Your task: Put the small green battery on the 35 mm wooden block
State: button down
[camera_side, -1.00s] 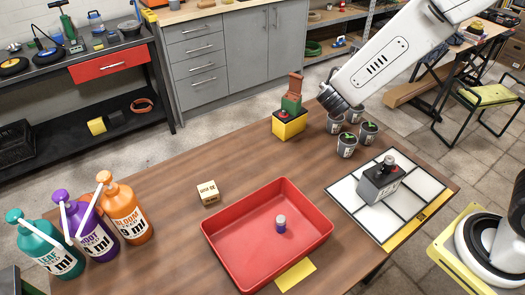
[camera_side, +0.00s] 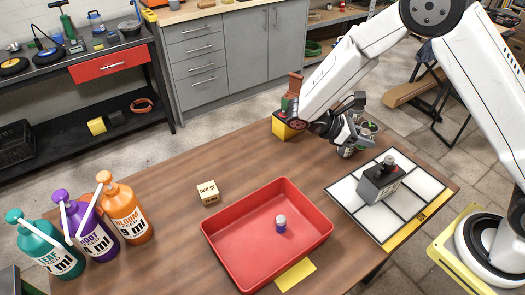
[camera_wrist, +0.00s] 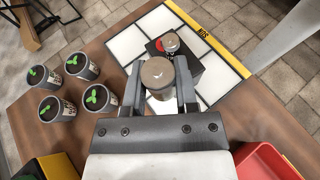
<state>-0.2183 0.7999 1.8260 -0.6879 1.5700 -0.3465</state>
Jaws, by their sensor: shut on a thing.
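The small wooden block (camera_side: 208,193) with dark print on it sits alone on the table, left of the red tray, in the side view. My gripper (camera_side: 354,135) is over the far right of the table, near the plant cups and well away from the block. In the wrist view my gripper (camera_wrist: 160,85) is shut on a small cylinder (camera_wrist: 157,74) with a round brown-grey top. Its side colour is hidden, so I cannot tell that it is the green battery. A small purple battery-like cylinder (camera_side: 281,224) with a pale top stands in the tray.
The red tray (camera_side: 238,262) is mid-table. A black box (camera_side: 379,184) stands on the white tiled mat (camera_side: 403,208). Several plant cups (camera_wrist: 77,65) stand near my gripper. A yellow box (camera_side: 281,127) is behind. Three pump bottles (camera_side: 126,212) stand at left. Table around the block is clear.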

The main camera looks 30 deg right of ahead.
jog(key=s+a+f+m+g+y, duration=0.2)
jog(key=a+m+g+y, duration=0.1)
jog(key=a+m+y, duration=0.45)
jog(key=s+a+f+m+g+y, duration=0.2)
jog(key=a+m+g+y, duration=0.1)
jog(key=a+m+y, duration=0.45)
jog(key=w+a+r+m+t+y, duration=0.3)
jog(key=w+a+m+t+y, duration=0.6)
jog(key=w+a+m+t, duration=0.2)
jog(key=shift+w+a+m+t+y, duration=0.2)
jog(key=shift+a+m+t+y, duration=0.2)
jog(key=shift+a+m+t, duration=1)
jog(key=shift+w+d, duration=0.1)
jog(key=shift+d, duration=0.2)
